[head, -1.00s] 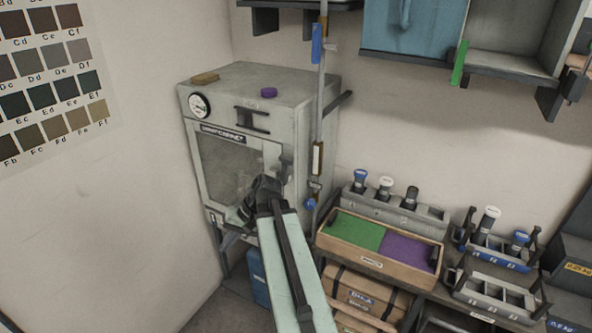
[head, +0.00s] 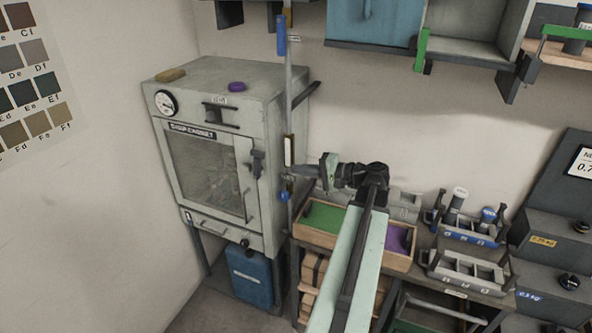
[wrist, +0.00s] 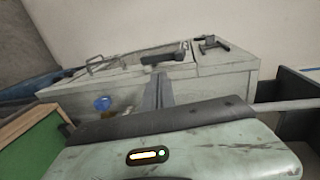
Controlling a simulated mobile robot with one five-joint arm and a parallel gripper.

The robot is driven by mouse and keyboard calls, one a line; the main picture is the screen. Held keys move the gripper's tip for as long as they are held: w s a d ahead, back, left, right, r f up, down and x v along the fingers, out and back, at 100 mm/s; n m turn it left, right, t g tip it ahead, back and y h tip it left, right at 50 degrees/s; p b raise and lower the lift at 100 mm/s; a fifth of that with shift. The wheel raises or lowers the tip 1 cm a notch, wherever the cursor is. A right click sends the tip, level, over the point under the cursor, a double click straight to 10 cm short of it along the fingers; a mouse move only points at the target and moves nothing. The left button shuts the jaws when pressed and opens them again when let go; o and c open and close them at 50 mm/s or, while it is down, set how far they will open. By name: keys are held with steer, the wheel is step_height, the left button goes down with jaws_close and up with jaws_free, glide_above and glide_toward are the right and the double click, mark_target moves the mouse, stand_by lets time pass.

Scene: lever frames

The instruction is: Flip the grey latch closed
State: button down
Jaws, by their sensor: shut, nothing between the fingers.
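The grey latch (head: 257,163) sits on the right edge of the pale cabinet's (head: 222,225) front, beside the glazed door, which looks shut. In the head view it is small, and I cannot tell whether it is fastened. A dark grey lever, which looks like the latch, shows in the wrist view (wrist: 160,56) just beyond my fingertips. My gripper (head: 323,172) is to the right of the cabinet and latch, pointing left, apart from the latch. Its fingers (wrist: 160,80) are shut and empty.
A vertical pole with blue parts (head: 282,38) stands at the cabinet's right side, between it and my gripper. Below my arm is a wooden tray with green and purple sections (head: 322,218). A blue container (head: 250,276) stands under the cabinet.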

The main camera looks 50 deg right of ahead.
mark_target(260, 163)
steer(key=x, duration=0.7)
steer(key=r+x, duration=0.1)
steer(key=x, duration=0.2)
steer(key=shift+w+a, duration=0.1)
steer(key=shift+w, duration=0.35)
